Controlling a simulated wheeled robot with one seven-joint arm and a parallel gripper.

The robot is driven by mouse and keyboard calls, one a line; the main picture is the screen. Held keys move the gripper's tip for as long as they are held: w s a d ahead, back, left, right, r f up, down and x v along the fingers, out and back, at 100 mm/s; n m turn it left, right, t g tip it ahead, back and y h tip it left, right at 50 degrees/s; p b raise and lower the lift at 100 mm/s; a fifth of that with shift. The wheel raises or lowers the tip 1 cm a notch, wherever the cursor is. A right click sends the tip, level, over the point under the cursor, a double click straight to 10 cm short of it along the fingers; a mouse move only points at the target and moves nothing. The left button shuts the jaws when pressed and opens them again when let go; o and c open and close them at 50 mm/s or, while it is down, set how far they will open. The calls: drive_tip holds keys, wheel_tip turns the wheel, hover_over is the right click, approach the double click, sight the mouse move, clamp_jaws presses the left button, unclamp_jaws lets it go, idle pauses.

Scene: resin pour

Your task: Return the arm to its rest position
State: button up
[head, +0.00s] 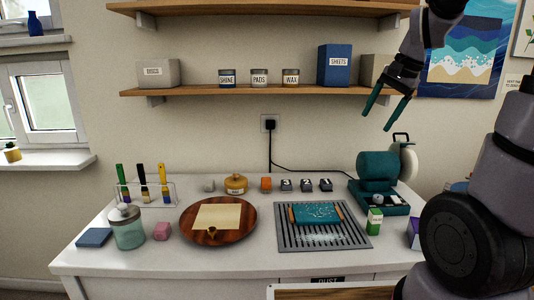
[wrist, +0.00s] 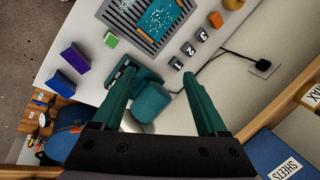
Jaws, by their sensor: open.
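My gripper (head: 386,108) is open and empty. In the head view it hangs in the air at the upper right, in front of the wall beside the lower shelf and above the teal machine (head: 378,172). Its two green fingers point down and to the left. In the wrist view my gripper (wrist: 167,98) shows both fingers spread wide, with the teal machine (wrist: 150,104) seen beyond and between them. The fingers appear to touch nothing. My arm rises along the right side of the head view.
The lower shelf (head: 200,92) holds a blue SHEETS box (head: 334,65) close left of my gripper. The white counter (head: 120,258) carries a round wooden board (head: 188,222), a slotted grey tray (head: 290,239) bearing a teal patterned board (head: 316,213), and a glass jar (head: 127,232).

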drive_tip(key=s+a+r+n+t, duration=0.1)
drive_tip(key=s+a+r+n, duration=0.1)
drive_tip(key=s, duration=0.5)
drive_tip(key=s+a+r+n+t, duration=0.2)
drive_tip(key=s+a+r+n, duration=0.1)
drive_tip(key=s, duration=0.5)
drive_tip(key=shift+r+n+h, duration=0.3)
drive_tip(key=shift+r+n, duration=0.2)
drive_tip(key=shift+r, duration=0.05)
